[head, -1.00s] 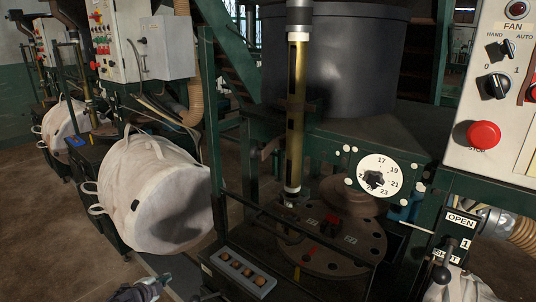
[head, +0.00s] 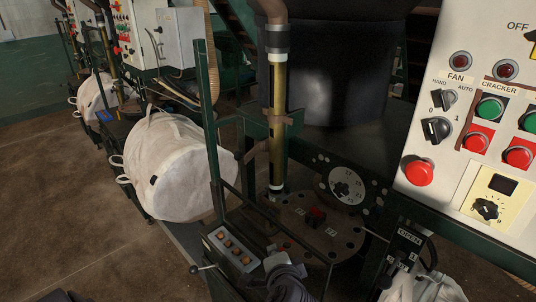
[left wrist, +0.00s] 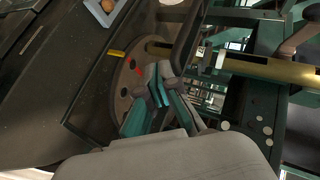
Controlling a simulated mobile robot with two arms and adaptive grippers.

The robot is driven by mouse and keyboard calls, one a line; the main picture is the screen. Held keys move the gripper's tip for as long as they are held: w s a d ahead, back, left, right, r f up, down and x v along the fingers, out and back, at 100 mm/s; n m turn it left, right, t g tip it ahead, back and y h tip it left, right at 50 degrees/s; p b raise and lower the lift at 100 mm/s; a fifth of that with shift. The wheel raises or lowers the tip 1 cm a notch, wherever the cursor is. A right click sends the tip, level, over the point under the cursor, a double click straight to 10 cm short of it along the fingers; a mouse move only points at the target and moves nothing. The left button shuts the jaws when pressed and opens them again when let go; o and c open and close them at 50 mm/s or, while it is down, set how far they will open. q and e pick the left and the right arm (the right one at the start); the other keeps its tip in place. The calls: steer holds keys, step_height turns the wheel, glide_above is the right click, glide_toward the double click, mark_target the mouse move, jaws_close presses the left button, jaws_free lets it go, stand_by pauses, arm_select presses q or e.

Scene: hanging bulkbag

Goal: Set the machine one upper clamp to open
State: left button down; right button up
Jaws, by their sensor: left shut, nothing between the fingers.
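My left gripper (head: 272,252) is low in the middle of the head view, right of the push-button box (head: 232,251) and in front of the round plate (head: 290,208). In the left wrist view its teal fingers (left wrist: 158,84) are together and empty, over the plate's rim (left wrist: 122,95). Whether they touch it cannot be told. The plate has holes, small labels and a red block (head: 317,214). A plate marked OPEN (head: 409,238) with dark levers is at the lower right. I cannot tell which control is the upper clamp. My right gripper is not in view.
A yellowish vertical pipe (head: 278,125) rises behind the round plate. A numbered dial (head: 342,189) is right of it. The control panel (head: 440,130) fills the right side. Bare floor (head: 75,225) lies at far left.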

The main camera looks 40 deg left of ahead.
arm_select(q)
steer(key=w+r+m+t+y, duration=0.1)
steer(key=w+r+y, duration=0.15)
steer(key=r, duration=0.55)
steer(key=w+r+t+y, duration=0.1)
steer(key=r+y, duration=0.3)
steer(key=r, duration=0.4)
steer(key=p, duration=0.4)
glide_toward(252, 155)
steer(key=w, duration=0.3)
steer(key=a, duration=0.2)
steer(key=a+p, duration=0.1)
steer(key=shift+w+a+r+h, duration=0.2)
steer(key=shift+a+r+h, duration=0.05)
steer(key=shift+a+r, duration=0.15)
steer(key=shift+s+a, duration=0.15)
steer(key=shift+a, duration=0.35)
steer(key=shift+f, duration=0.15)
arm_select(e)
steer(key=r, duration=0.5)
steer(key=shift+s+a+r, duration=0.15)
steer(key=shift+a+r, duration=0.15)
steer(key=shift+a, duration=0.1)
arm_select(q)
steer(key=shift+a, duration=0.1)
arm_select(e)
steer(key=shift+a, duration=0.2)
